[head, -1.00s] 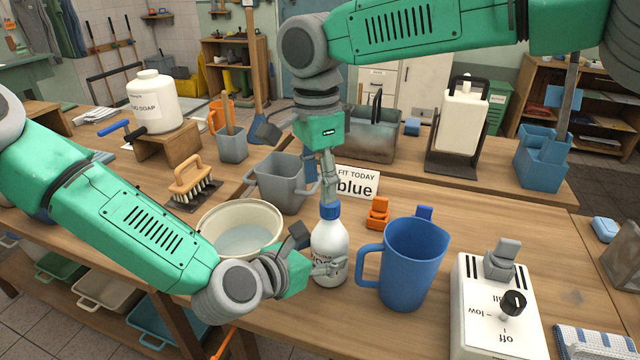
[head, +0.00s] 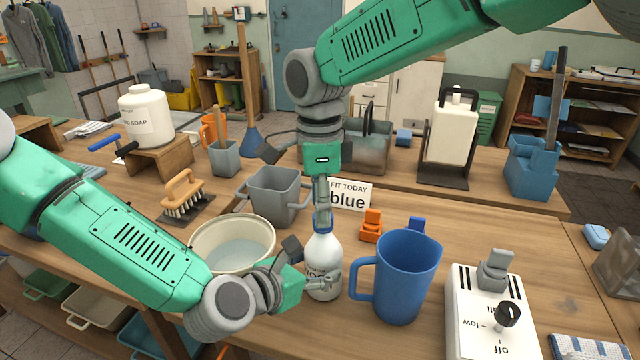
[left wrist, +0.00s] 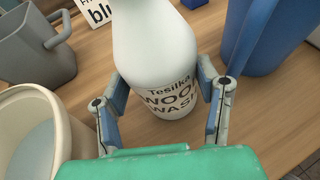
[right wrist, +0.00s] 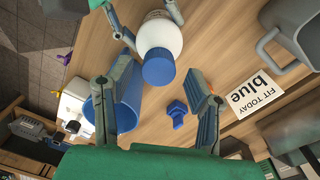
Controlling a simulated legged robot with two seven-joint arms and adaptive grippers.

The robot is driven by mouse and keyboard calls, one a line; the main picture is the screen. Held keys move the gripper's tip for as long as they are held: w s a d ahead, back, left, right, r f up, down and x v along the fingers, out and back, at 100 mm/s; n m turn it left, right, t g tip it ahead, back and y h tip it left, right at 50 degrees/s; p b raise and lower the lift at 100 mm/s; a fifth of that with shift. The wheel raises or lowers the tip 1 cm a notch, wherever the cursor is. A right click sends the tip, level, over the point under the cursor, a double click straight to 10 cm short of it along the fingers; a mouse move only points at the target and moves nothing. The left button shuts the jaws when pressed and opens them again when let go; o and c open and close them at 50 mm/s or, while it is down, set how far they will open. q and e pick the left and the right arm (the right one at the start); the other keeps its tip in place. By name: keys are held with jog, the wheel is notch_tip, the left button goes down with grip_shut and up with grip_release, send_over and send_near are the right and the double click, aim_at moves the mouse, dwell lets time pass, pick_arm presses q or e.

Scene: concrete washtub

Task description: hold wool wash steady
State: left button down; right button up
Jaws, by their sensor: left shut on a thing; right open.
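The wool wash (head: 323,262) is a white bottle with a blue cap, standing upright on the wooden table; its label reads Tesilka wool wash in the left wrist view (left wrist: 160,60). My left gripper (head: 322,283) is shut on the lower part of the bottle, one finger on each side. My right gripper (head: 322,205) points down from above at the cap and is open. In the right wrist view the blue cap (right wrist: 159,67) lies between and beyond the open right fingers (right wrist: 155,95), apart from them.
A blue jug (head: 406,278) stands close right of the bottle, and a cream basin (head: 232,242) of water close left. A grey pot (head: 274,196) and a "FIT TODAY blue" card (head: 349,195) are behind. A white control box (head: 490,320) is at right.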

jog(key=shift+f, duration=1.2)
grip_shut()
